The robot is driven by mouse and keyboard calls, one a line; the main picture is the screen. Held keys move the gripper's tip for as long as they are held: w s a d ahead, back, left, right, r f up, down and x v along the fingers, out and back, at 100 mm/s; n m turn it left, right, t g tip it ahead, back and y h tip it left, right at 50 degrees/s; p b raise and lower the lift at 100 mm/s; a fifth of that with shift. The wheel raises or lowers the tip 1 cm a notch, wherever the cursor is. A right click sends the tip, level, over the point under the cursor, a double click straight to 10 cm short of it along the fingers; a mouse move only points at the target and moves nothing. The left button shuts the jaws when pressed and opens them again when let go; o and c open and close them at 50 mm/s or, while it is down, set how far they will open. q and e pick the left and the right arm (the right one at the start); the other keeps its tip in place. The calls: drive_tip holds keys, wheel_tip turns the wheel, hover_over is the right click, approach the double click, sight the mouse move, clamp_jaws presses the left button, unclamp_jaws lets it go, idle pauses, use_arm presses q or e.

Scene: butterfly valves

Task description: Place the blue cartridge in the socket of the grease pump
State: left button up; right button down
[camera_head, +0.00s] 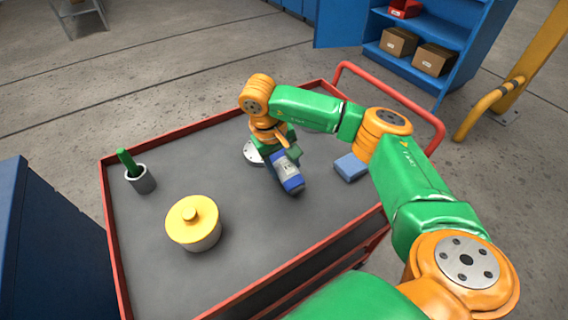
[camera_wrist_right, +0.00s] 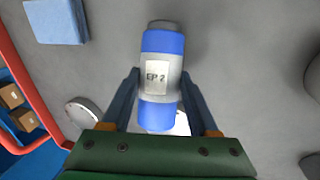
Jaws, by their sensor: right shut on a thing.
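The blue cartridge (camera_head: 288,174) is a cylinder with blue bands, a grey end and a pale label reading "EP 2" in the right wrist view (camera_wrist_right: 162,75). My right gripper (camera_head: 275,150) is shut on it, with one finger on each side in the right wrist view (camera_wrist_right: 160,98). The cartridge is tilted in the head view, over the cart top. A pale round disc (camera_head: 253,153) lies just behind the gripper, partly hidden by it. I cannot tell whether this disc belongs to the grease pump; no socket shows clearly. My left gripper is not in view.
The grey cart top (camera_head: 250,235) has a red rim. On it are a yellow lidded tin (camera_head: 193,222), a grey cup (camera_head: 141,180) holding a green-handled thing, and a blue block or cloth (camera_head: 351,166). Bare surface lies between the tin and the cartridge.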

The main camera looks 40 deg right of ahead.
drive_tip(key=shift+f, duration=0.1)
drive_tip(key=shift+c, duration=0.8)
unclamp_jaws()
